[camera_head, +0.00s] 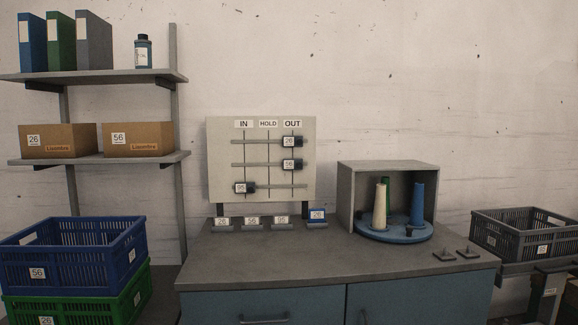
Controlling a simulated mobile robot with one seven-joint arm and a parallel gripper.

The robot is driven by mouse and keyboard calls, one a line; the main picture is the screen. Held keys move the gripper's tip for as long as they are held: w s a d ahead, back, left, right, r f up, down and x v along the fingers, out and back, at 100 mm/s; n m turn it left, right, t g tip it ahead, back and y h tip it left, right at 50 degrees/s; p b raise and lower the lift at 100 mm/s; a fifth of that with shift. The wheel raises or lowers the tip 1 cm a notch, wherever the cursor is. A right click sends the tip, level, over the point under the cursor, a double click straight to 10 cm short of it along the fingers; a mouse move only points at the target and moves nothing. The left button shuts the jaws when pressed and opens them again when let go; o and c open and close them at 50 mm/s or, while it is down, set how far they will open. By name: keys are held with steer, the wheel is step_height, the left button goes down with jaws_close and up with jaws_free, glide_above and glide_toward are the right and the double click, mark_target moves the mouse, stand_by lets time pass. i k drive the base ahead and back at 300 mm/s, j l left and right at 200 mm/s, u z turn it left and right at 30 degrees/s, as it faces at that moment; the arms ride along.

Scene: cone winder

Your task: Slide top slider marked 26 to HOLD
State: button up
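A pale upright board (225,130) stands on the back of the cabinet top, with columns headed IN, HOLD (268,124) and OUT. Three horizontal rails cross three thin vertical lines. The top slider (291,142), a dark block with a white label that reads 26, sits under OUT at the right of the top rail. The middle slider (291,164) is also under OUT; its label looks like 56. The bottom slider (243,188) is under IN, its label too small to read surely. My gripper is not in view.
Several small label stands (252,223) line the counter (300,255) below the board. An open grey box (345,190) with cones on a blue turntable (400,232) stands to the right. Blue (110,262) and green crates are stacked at left. The counter's front is clear.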

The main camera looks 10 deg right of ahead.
mark_target(288, 141)
steer(key=i+l, duration=1.5)
steer(key=l, duration=0.2)
steer(key=i, duration=0.85)
